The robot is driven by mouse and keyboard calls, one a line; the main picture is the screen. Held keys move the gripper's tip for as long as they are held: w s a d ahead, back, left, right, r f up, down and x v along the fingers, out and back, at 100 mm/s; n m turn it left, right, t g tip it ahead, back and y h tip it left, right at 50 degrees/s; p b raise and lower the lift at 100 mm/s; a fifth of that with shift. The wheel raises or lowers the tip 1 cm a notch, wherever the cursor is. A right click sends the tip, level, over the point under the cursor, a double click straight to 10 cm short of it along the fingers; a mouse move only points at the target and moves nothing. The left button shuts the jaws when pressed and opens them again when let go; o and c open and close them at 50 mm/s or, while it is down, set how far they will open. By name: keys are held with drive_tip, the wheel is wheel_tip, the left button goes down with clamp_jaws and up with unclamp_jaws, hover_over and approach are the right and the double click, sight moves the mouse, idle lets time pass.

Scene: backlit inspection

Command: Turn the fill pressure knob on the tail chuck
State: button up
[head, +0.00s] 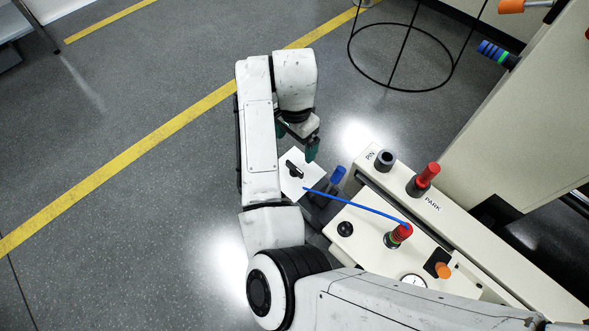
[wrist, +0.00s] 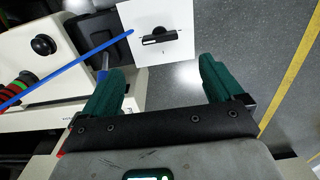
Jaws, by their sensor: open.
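My gripper (head: 297,140) is open and empty, its green fingers apart, above and just behind a white plate (head: 289,185) in the head view. A black bar-shaped knob (head: 295,169) sits on this plate. In the wrist view the bar knob (wrist: 160,39) lies beyond and between the fingertips (wrist: 162,68), not touched. A round black knob (head: 345,229) is on the cream housing and also shows in the wrist view (wrist: 43,45). I cannot read any label that says which knob is the fill pressure one.
A blue hose (head: 360,207) runs from a red-topped fitting (head: 402,233) to the white plate. A gauge (head: 413,281), an orange knob (head: 443,270), a blue post (head: 337,174) and a red post (head: 428,175) stand close by. Floor at left is clear.

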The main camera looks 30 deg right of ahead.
sight(295, 167)
wheel_tip(295, 167, down, 11)
drive_tip(key=b, duration=0.3)
drive_tip(key=shift+a+r+b, duration=0.15)
drive_tip(key=shift+b, duration=0.15)
drive_tip(key=shift+c, duration=0.4)
drive_tip(key=c, duration=1)
drive_tip(key=shift+o, duration=0.2)
